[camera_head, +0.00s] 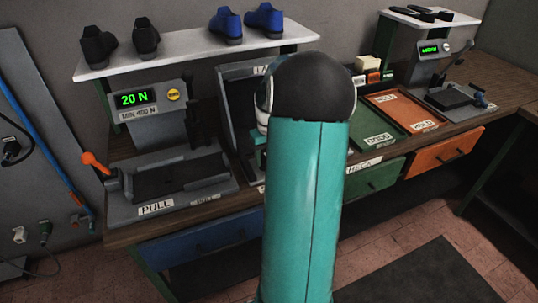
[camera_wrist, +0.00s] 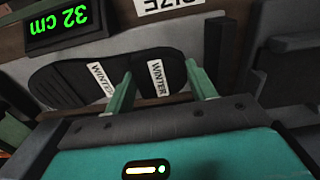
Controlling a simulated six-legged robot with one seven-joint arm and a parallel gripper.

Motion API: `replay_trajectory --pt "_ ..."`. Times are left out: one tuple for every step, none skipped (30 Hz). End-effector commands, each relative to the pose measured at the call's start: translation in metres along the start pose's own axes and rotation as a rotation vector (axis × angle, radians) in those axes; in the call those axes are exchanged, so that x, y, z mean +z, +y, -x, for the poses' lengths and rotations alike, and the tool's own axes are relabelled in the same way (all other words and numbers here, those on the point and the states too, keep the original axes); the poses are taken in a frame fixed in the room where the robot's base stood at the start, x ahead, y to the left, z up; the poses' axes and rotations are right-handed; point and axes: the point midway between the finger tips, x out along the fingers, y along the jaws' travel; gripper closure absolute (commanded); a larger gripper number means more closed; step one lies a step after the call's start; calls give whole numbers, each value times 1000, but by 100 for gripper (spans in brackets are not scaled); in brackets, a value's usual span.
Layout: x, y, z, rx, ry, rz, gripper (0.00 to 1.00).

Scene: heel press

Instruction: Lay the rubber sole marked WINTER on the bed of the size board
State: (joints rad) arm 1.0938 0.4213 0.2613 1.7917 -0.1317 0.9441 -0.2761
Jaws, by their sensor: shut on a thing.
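In the wrist view, my gripper (camera_wrist: 160,72) is shut on a black rubber sole (camera_wrist: 138,68), with a white WINTER label between its fingers. A second WINTER label shows on the black rubber (camera_wrist: 60,84) left of the fingers; I cannot tell whether this is the same sole or another. The size board's display (camera_wrist: 70,28) reads 32 cm, upside down, and its SIZE label (camera_wrist: 168,4) is at the top edge. The sole is close to the board; whether it touches the bed is unclear. In the head view, my arm hides the gripper, the sole and most of the board.
A press (camera_head: 165,170) reading 20 N, with an orange-knobbed lever, stands left on the bench. A shelf (camera_head: 190,50) above it carries black and blue shoes.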

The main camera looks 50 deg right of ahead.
Motion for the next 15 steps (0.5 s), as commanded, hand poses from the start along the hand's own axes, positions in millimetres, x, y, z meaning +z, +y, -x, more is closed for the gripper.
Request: replay_trajectory --pt "0 0 0 0 0 1 76" --pt "0 0 -1 0 0 1 76" --pt "0 0 -1 0 0 1 76" --pt "0 0 -2 0 0 1 76" --pt "0 0 -2 0 0 1 76" --pt "0 0 -2 0 1 1 76" --pt "0 0 -2 0 1 1 76" --pt "0 0 -2 0 0 1 76" --pt "0 0 -2 0 0 0 76" --pt "0 0 -2 0 0 0 76" --pt "0 0 -2 0 0 0 76" --pt "0 0 -2 0 0 0 36" --pt "0 0 -2 0 0 0 30" --pt "0 0 -2 0 0 0 25" --pt "0 0 -2 0 0 0 19"
